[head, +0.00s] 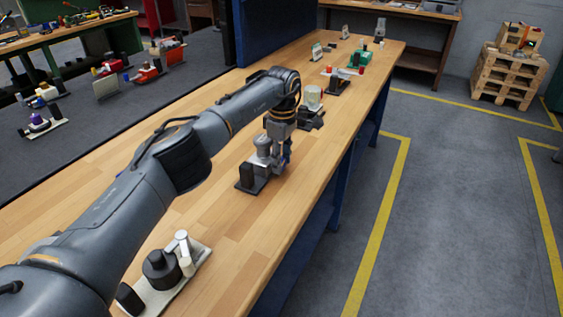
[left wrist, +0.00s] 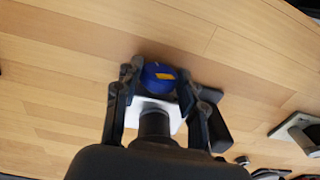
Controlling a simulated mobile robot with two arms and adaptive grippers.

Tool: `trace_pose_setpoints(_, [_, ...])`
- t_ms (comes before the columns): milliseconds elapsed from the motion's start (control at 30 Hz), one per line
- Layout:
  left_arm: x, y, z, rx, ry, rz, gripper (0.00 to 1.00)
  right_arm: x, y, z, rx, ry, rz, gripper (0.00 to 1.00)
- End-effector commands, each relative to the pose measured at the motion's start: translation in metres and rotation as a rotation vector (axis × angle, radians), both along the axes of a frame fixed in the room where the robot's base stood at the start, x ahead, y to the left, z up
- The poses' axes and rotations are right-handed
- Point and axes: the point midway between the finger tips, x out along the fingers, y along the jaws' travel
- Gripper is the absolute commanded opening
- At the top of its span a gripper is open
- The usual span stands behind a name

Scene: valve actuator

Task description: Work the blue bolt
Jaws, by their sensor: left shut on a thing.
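My left gripper (head: 283,158) reaches down over a valve unit on the wooden workbench. In the left wrist view its fingers (left wrist: 157,84) stand on either side of a round blue bolt head (left wrist: 158,78) with an orange mark, and are shut on it. The unit has a grey cylinder (head: 263,144) and a black block (head: 246,177) at its near end. In the left wrist view a white part (left wrist: 176,118) and a dark cylinder (left wrist: 154,126) show beside the blue bolt. In the head view the bolt is mostly hidden by the gripper. My right gripper is not in view.
A unit with a black knob (head: 161,269) stands nearer on the workbench (head: 225,235), below my left arm. More units, one with a pale green cylinder (head: 313,98) and one with red parts (head: 347,72), stand farther along. The bench's right edge is close to the gripper.

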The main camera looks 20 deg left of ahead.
Motion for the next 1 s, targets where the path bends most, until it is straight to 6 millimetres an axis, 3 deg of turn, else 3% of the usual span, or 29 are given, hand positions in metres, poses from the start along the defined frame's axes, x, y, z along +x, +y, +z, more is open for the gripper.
trace_pose_setpoints(700, [0.0000, -0.0006, -0.0010, 0.005, 0.031, -0.001, 0.09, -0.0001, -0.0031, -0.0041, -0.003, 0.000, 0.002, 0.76])
trace_pose_setpoints(733, [0.0000, -0.0006, -0.0010, 0.005, 0.031, -0.001, 0.45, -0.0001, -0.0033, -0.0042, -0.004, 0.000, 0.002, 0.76])
trace_pose_setpoints(800, [0.0001, -0.0006, -0.0009, 0.005, 0.030, -0.001, 0.59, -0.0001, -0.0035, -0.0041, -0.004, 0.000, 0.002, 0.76])
trace_pose_setpoints(833, [0.0001, -0.0005, -0.0008, 0.005, 0.030, -0.001, 0.64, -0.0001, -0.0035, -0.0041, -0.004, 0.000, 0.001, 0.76])
trace_pose_setpoints(1000, [0.0002, -0.0005, -0.0005, 0.005, 0.029, -0.001, 0.64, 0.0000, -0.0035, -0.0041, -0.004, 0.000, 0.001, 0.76])
